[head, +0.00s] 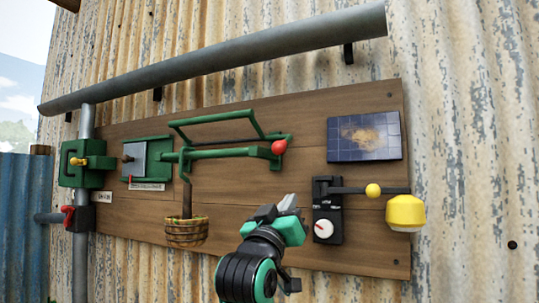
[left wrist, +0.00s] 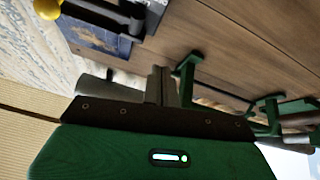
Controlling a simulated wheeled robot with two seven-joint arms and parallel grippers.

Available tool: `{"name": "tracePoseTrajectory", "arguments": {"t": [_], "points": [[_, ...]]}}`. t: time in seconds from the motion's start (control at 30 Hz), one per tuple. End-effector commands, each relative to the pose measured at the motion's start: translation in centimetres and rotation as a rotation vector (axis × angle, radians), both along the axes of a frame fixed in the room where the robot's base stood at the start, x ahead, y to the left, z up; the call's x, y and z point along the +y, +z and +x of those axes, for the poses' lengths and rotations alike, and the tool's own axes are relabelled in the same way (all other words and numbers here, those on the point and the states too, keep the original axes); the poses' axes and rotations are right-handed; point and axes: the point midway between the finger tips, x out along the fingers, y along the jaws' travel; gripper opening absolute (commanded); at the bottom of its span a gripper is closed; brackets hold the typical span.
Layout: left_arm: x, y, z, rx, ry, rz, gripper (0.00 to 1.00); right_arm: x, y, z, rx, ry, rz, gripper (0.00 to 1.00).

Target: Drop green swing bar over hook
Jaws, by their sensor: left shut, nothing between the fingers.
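A green bar frame (head: 215,118) is on the wooden board in the head view. Its raised upper bar slopes down at the right toward a red ball (head: 279,147). A lower green arm (head: 225,153) runs below it, apart from the upper bar in the middle. I cannot tell which part is the hook. My left gripper (head: 287,204) is shut and empty, below and slightly right of the red ball, apart from the bars. In the left wrist view its closed fingers (left wrist: 162,86) show left of green bar parts (left wrist: 187,68). My right gripper is not in view.
A wicker basket (head: 187,231) hangs below the left end of the green arm. A black dial box (head: 327,212) with a lever and yellow weight (head: 405,212) is right of my gripper. A solar panel (head: 364,137) is above it. A green box (head: 86,162) sits far left.

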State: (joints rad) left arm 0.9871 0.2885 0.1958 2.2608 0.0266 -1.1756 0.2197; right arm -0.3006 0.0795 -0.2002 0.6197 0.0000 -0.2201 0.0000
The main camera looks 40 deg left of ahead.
Motion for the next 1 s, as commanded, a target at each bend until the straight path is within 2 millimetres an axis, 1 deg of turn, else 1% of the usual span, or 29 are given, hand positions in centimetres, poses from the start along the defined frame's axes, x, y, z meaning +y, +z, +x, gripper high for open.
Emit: {"name": "tracePoseTrajectory", "arguments": {"t": [0.03, 0.1, 0.2, 0.3, 0.4, 0.47, 0.57, 0.67, 1.0], "points": [[0.5, 2.3, -1.6, -0.056, 0.005, -0.007, 0.00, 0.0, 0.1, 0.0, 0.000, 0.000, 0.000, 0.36], [1.1, 4.7, -3.5, -0.119, 0.010, -0.017, 0.00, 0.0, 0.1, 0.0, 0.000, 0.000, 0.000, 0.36], [1.7, 7.3, -5.8, -0.194, 0.016, -0.027, 0.00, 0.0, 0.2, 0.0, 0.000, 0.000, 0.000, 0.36], [2.2, 9.0, -7.5, -0.244, 0.019, -0.034, 0.00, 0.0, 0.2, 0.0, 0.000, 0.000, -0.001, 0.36], [2.5, 9.8, -8.4, -0.270, 0.021, -0.038, 0.00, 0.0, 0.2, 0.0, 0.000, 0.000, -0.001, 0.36], [2.6, 10.1, -8.5, -0.275, 0.021, -0.040, 0.00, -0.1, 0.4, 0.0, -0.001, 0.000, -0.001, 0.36], [2.8, 10.8, -8.1, -0.275, 0.021, -0.040, 0.00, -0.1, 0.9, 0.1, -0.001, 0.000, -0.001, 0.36], [3.2, 11.8, -7.2, -0.273, 0.021, -0.041, 0.00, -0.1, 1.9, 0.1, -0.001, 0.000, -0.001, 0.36], [5.0, 16.0, -3.4, -0.272, 0.021, -0.040, 0.00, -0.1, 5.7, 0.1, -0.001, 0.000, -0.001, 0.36]]}}
